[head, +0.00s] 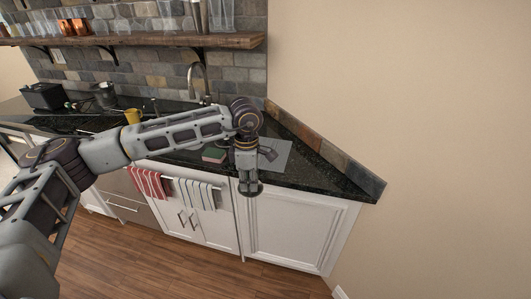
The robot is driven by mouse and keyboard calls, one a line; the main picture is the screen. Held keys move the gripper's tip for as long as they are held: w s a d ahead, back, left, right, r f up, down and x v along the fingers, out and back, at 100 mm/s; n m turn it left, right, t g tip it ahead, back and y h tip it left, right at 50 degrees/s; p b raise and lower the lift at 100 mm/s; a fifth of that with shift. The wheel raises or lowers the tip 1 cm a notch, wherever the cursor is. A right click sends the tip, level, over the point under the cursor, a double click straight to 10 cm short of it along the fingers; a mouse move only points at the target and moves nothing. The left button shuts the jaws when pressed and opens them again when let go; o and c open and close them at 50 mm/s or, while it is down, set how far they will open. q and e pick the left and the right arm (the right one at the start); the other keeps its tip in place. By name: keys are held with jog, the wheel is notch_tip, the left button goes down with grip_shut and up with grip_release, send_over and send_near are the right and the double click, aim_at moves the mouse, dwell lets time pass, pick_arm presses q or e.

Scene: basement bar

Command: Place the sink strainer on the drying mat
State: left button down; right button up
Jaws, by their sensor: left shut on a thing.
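My left arm reaches across from the left in the head view, and my left gripper (250,178) points down over the front edge of the counter. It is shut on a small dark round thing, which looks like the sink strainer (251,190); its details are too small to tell. The light grey drying mat (281,150) lies flat on the dark counter just behind and right of the gripper. The gripper and wrist hide part of the mat. My right gripper is not in view.
The faucet (199,80) stands behind my forearm, with a yellow mug (132,116) to the left. Striped towels (196,194) hang below the counter (320,177). The counter's right end is clear.

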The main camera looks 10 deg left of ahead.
pick_arm(q)
jog(key=n, duration=0.4)
jog(key=shift+s+d, duration=0.25)
jog(key=shift+s, duration=0.05)
jog(key=n, duration=0.4)
jog(key=shift+s+d+f, duration=0.1)
jog(key=n, duration=0.4)
jog(key=shift+s+d+n, duration=0.1)
jog(key=shift+n, duration=2.3)
